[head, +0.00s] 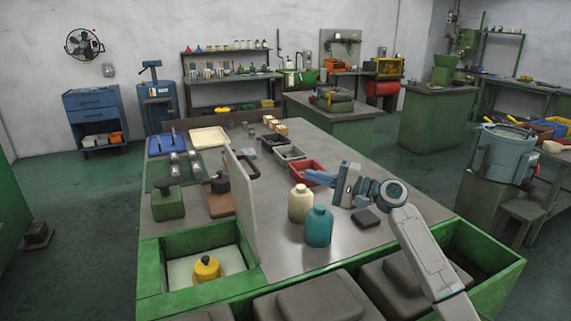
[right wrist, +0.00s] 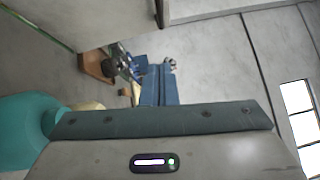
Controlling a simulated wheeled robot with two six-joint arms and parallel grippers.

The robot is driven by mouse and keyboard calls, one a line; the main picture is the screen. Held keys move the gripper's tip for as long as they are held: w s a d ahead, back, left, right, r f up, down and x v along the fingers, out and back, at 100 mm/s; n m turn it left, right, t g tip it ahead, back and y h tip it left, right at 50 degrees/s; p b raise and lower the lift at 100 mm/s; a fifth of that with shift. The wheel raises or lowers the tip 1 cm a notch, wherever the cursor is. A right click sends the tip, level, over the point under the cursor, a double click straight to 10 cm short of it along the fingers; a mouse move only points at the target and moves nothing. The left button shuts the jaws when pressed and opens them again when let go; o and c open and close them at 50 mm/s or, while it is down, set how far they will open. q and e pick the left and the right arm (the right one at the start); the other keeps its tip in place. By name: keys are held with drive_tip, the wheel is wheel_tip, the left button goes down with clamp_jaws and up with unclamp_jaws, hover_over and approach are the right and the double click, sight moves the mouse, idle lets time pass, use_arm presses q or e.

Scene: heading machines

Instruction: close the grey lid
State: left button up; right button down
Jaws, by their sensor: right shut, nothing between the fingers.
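The grey lid (head: 243,200) stands upright, open, along the right side of a green-rimmed bin (head: 160,268) at the table's front left. A yellow container with a dark top (head: 206,268) sits inside the bin. My right gripper (head: 308,177) reaches in from the right and points left, above the table behind the bottles. It is shut and empty, apart from the lid and to its right. The shut blue fingers (right wrist: 160,88) also show in the right wrist view, with a pale panel that looks like the lid (right wrist: 95,18) at upper left. My left gripper is not in view.
A teal bottle (head: 319,227) and a cream bottle (head: 300,203) stand near my right arm. A red tray (head: 308,172) lies by the fingers. A brown block (head: 218,204) and green block (head: 168,204) stand left of the lid. The table between lid and bottles is clear.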

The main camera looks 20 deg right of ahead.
use_arm(q)
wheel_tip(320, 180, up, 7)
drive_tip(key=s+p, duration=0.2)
drive_tip(key=p, duration=0.4)
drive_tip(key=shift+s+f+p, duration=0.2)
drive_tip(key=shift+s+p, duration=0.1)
drive_tip(key=shift+p, duration=0.05)
use_arm(e)
drive_tip(key=w+a+r, duration=0.1)
drive_tip(key=w+a, duration=0.5)
drive_tip(key=a, duration=0.5)
drive_tip(key=shift+r, duration=0.35)
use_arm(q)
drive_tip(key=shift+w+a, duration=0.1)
use_arm(e)
drive_tip(key=shift+a, duration=0.1)
drive_tip(key=shift+w+a, duration=0.1)
